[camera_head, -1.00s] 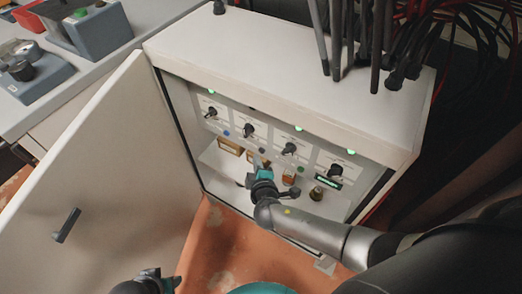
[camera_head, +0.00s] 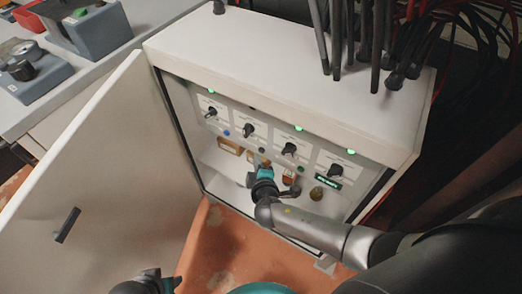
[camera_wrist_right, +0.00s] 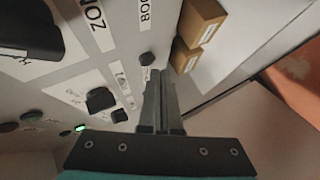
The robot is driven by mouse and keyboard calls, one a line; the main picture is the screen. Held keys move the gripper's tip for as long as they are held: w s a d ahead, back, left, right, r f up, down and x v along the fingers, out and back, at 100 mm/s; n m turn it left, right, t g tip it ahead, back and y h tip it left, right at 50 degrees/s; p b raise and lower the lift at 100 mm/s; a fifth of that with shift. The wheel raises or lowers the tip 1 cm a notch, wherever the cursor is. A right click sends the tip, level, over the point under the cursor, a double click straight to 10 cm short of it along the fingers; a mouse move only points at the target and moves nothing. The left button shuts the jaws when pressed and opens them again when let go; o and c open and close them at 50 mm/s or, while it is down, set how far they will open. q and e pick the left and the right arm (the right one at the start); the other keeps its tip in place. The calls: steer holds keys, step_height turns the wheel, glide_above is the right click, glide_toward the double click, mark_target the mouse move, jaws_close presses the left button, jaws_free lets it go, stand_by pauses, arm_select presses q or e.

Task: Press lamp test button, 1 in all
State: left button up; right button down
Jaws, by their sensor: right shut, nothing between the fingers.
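The open white cabinet (camera_head: 290,100) shows a control panel (camera_head: 270,137) with several black rotary knobs and small round buttons. I cannot read which button is the lamp test. My right gripper (camera_head: 263,164) is shut and empty, with its fingers close to the lower part of the panel. In the right wrist view, the shut fingers (camera_wrist_right: 156,78) point at the panel, just below a dark round button (camera_wrist_right: 147,59) beside a partly hidden label. I cannot tell whether they touch anything. My left gripper (camera_head: 150,283) is at the bottom edge, its jaws unclear.
The cabinet door (camera_head: 100,165) stands open at the left, with a black handle (camera_head: 67,225). Cables hang at the upper right.

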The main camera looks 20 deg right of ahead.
steer(key=shift+w+d, duration=0.2)
steer(key=shift+w+d, duration=0.25)
steer(key=shift+d, duration=0.05)
stand_by(0.8)
steer(key=shift+s, duration=0.1)
steer(key=shift+s+a, duration=0.4)
steer(key=shift+a, duration=0.2)
steer(key=shift+s+a, duration=0.1)
steer(key=s+a, duration=0.1)
steer(key=a, duration=0.1)
steer(key=s+a, duration=0.1)
steer(key=s, duration=0.1)
steer(key=shift+a+b, duration=0.3)
steer(key=shift+a, duration=0.1)
stand_by(0.7)
